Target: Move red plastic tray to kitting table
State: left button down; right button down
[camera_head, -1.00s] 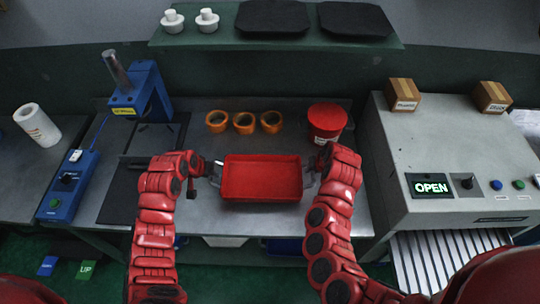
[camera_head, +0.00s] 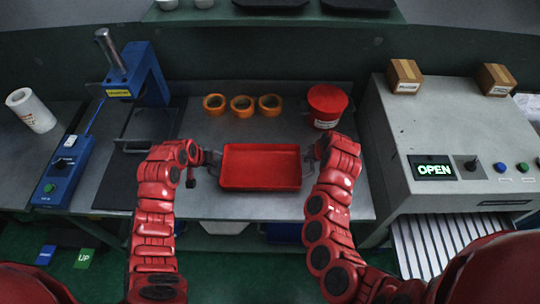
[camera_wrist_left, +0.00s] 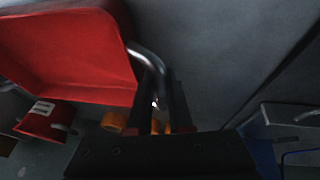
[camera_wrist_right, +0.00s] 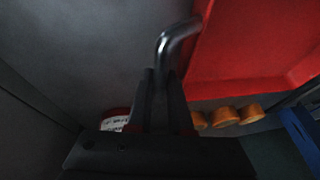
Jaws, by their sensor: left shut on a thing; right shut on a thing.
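The red plastic tray (camera_head: 261,168) is empty and sits between my two grippers over the grey metal table (camera_head: 200,205). It has a metal handle on each side. My left gripper (camera_head: 213,158) is shut on the tray's left handle, which shows in the left wrist view (camera_wrist_left: 150,62). My right gripper (camera_head: 312,155) is shut on the right handle, which shows in the right wrist view (camera_wrist_right: 172,38). The tray looks level. I cannot tell whether its bottom touches the table.
Several orange tape rolls (camera_head: 241,105) and a red lidded tub (camera_head: 327,105) stand behind the tray. A blue press (camera_head: 140,75) is at left. A grey machine (camera_head: 440,125) with an OPEN sign stands at right. A dark shelf (camera_head: 280,22) is at the back.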

pick_arm(q)
jog(key=shift+f+b, duration=0.3)
jog(key=shift+f, duration=0.35)
pick_arm(e)
jog(key=shift+f, duration=0.65)
pick_arm(q)
jog(key=c, duration=1.2)
grip_release()
jog(key=shift+c, duration=0.2)
pick_arm(e)
jog(key=c, duration=1.2)
grip_release()
jog(key=shift+c, duration=0.2)
pick_arm(q)
jog(key=o, duration=0.4)
jog(key=shift+r, duration=0.1)
pick_arm(e)
jog(key=o, duration=0.4)
jog(key=shift+r, duration=0.1)
pick_arm(q)
jog(key=shift+r, duration=0.15)
pick_arm(e)
jog(key=shift+r, duration=0.1)
